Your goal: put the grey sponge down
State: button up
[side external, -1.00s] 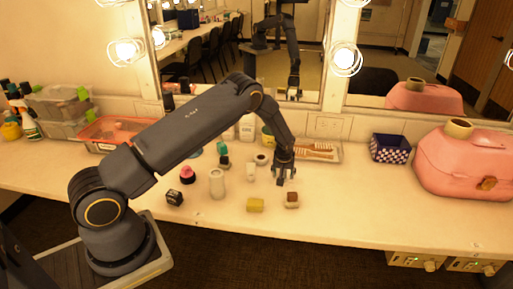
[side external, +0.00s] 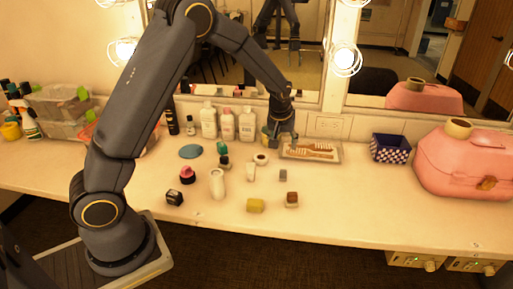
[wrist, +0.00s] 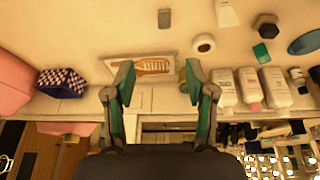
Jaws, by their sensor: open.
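The grey sponge (side external: 283,175) is a small grey block on the pale counter, behind the brown-topped block (side external: 292,199). It also shows in the wrist view (wrist: 164,18), near the top edge, with nothing touching it. My gripper (side external: 282,138) is open and empty, raised behind the sponge near the tray of brushes. In the wrist view its two fingers (wrist: 159,76) are spread wide, with the counter and tray between and beyond them.
The tray with brushes (side external: 338,152) lies right of my gripper. White bottles (side external: 227,124) stand along the mirror. A yellow sponge (side external: 255,205), white cylinder (side external: 217,184) and several small items are on the counter. A checkered box (side external: 390,148) and pink case (side external: 462,165) stand right; bare counter lies between.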

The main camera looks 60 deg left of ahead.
jog(key=s+d+r+m+t+h, duration=0.1)
jog(key=s+d+r+m+h, duration=0.3)
jog(key=s+r, duration=0.9)
jog(key=s+d+r+m, duration=0.1)
jog(key=s+d+m, duration=0.1)
jog(key=s, duration=0.6)
jog(key=s+d+r+m+t+y, duration=0.1)
jog(key=s+d+r+m, duration=0.1)
jog(key=s, duration=0.6)
jog(key=shift+s+d+r+y, duration=0.15)
jog(key=shift+s+d+y, duration=0.15)
jog(key=shift+d, duration=0.55)
